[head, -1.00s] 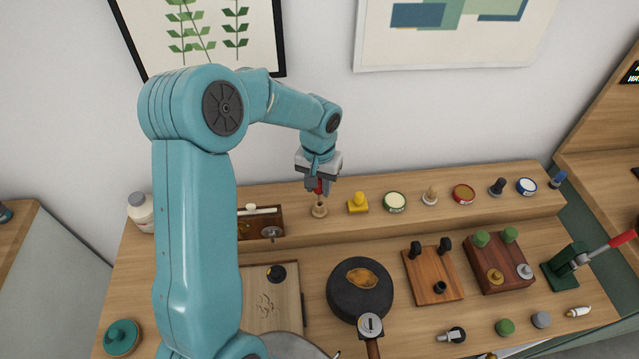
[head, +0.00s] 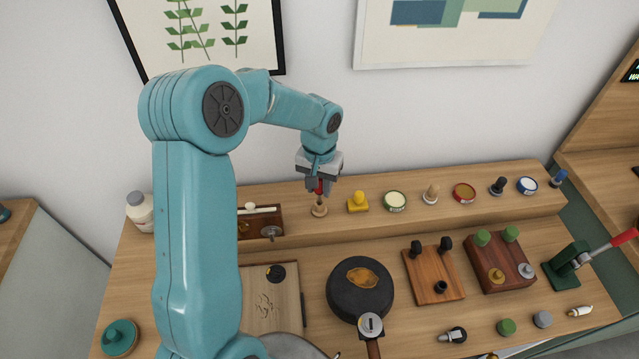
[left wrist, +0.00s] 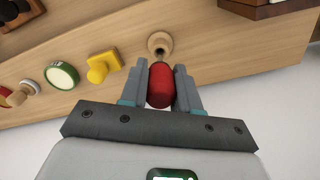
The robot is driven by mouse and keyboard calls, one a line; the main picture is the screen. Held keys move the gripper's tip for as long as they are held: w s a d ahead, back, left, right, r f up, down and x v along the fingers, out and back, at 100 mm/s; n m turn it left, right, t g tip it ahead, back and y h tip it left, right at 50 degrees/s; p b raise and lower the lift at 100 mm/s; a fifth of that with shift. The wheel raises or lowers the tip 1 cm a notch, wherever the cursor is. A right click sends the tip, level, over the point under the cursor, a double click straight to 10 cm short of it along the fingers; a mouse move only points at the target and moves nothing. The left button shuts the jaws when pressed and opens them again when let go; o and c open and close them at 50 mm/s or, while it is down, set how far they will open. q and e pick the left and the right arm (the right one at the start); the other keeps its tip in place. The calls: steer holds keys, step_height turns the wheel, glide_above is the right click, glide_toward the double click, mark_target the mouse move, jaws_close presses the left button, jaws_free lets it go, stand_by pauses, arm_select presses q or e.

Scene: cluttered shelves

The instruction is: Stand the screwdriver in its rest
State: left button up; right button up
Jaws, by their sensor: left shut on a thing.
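My left gripper (head: 319,187) is above the raised back shelf, shut on the red handle of the screwdriver (left wrist: 160,86). The red handle also shows between the fingers in the head view (head: 319,188). The round wooden rest (head: 319,210) stands on the shelf directly below the gripper. In the left wrist view the rest (left wrist: 159,42) lies just beyond the handle's end. The screwdriver looks about upright, and a short piece of its shaft shows at the rest's middle. How deep the tip sits is hidden. My right gripper is not in view.
On the raised shelf (head: 410,228), a yellow stamp-like block (head: 358,202) and a green-rimmed tin (head: 395,201) stand right of the rest. A dark wooden tray (head: 262,234) is to its left. A black pan (head: 360,289) and wooden boards fill the lower counter.

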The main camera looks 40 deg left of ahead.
mark_target(320, 199)
arm_select(q)
steer(key=shift+f+b, duration=1.9)
steer(key=shift+f, duration=0.4)
steer(key=o, duration=1.1)
steer(key=shift+r, duration=0.1)
step_height(320, 199, up, 16)
steer(key=shift+r, duration=0.1)
